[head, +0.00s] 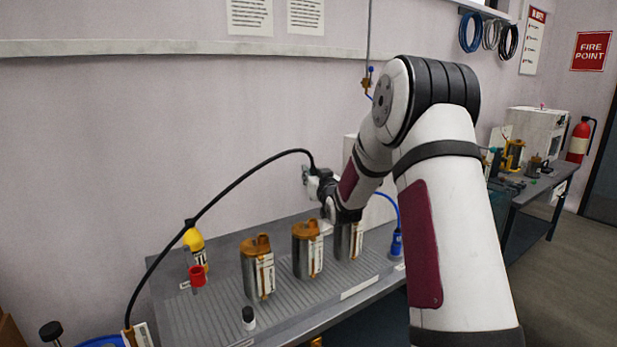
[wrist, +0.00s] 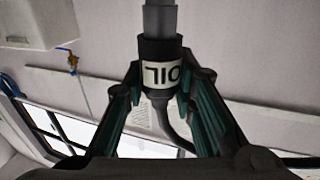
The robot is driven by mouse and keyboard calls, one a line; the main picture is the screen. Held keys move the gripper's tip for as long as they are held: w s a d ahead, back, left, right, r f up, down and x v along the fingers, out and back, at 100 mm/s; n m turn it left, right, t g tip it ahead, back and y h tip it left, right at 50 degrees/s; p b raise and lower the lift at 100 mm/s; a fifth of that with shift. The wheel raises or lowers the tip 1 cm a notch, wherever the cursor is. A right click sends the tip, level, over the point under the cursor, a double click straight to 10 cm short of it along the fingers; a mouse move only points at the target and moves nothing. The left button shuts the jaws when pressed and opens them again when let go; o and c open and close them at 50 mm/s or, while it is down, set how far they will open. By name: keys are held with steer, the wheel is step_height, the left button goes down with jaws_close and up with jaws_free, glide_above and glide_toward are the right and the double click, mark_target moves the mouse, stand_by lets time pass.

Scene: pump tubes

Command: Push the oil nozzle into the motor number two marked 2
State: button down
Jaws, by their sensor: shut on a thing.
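My gripper (head: 314,184) is shut on the oil nozzle, above and behind the motors. In the wrist view the oil nozzle (wrist: 161,75) is a dark cylinder with a white OIL label, between the teal-lined fingers (wrist: 162,100). Its grey end points to the top of that picture. A black hose (head: 235,182) runs from it down to the left. Three grey motors with orange-brown tops stand in a row on the bench: left (head: 257,270), middle (head: 307,250) and right (head: 345,241). My arm partly hides the right one. I cannot read their numbers. The nozzle is apart from the motors.
A blue connector (head: 396,243) with a blue hose is at the right. The wall is close behind.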

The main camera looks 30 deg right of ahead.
steer(key=shift+f+b, duration=1.85)
steer(key=shift+f, duration=1.05)
steer(key=shift+b, duration=0.5)
steer(key=shift+f+b, duration=1.4)
steer(key=shift+f, duration=0.4)
steer(key=c, duration=1.2)
jaws_free()
steer(key=shift+c, duration=0.2)
steer(key=shift+s, duration=0.1)
steer(key=v, duration=1.2)
